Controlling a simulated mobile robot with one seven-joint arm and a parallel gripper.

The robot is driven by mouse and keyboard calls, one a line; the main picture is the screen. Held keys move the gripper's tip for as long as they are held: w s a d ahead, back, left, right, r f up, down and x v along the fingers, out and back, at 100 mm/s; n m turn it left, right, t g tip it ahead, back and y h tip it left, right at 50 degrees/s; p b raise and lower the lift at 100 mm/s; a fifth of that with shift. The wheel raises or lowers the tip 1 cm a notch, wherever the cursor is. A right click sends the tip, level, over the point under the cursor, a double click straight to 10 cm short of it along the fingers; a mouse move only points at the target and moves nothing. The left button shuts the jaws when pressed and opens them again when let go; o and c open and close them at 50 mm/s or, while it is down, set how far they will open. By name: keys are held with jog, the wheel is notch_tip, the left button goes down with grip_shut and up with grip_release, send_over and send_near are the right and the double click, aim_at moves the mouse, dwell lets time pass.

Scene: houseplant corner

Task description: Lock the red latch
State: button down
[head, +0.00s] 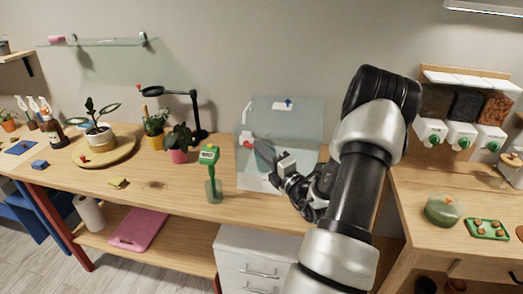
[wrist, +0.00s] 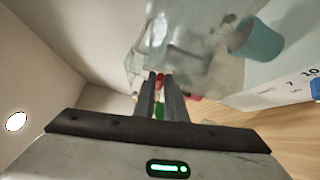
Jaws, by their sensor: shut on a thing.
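The red latch (head: 247,142) sits on the left part of a white box with an upright clear panel (head: 300,118). My gripper (head: 259,148) reaches in from the right, with its fingertips at the latch. In the wrist view, the fingers (wrist: 160,90) are close together, with a small red piece (wrist: 160,77) between their tips. They are shut on it, and it appears to be the latch. The fingers hide part of it, so I cannot tell which way the latch is turned.
A green moisture meter in a glass (head: 214,190) stands just left of the box. Potted plants (head: 178,142) and a black lamp (head: 196,110) stand further left. The wooden bench front (head: 160,195) is mostly clear. Dispensers (head: 462,134) hang at the right.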

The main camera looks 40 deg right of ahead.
notch_tip(320, 180, up, 2)
jog(key=n+g+p, duration=0.2)
jog(key=p, duration=0.2)
jog(key=shift+r, duration=0.1)
jog(key=shift+w+a+r+n+g+p, duration=0.15)
jog(key=shift+r+n+g+p, duration=0.1)
jog(key=shift+n+g+p, duration=0.2)
jog(key=shift+w+a+r+n+g+p, duration=0.1)
jog(key=shift+r+n+g+p, duration=0.2)
jog(key=shift+g+p, duration=0.2)
jog(key=shift+w+a+r+n+g+h, duration=0.15)
jog(key=shift+w+r+n+g, duration=0.1)
jog(key=shift+n+g, duration=0.35)
jog(key=shift+w+a+r+n+g+h, duration=0.15)
jog(key=shift+r+n+g, duration=0.1)
jog(key=shift+n+g, duration=0.3)
jog(key=shift+w+a+r+n+g+h+b, duration=0.3)
jog(key=shift+n+g+h+b, duration=0.1)
jog(key=shift+g+b, duration=0.3)
jog(key=shift+w+a+r+n+g+h+b, duration=0.2)
jog(key=shift+w+n+g+h+b, duration=0.15)
jog(key=shift+g+b, duration=0.35)
jog(key=c, duration=1.8)
grip_release()
jog(key=shift+s, duration=0.1)
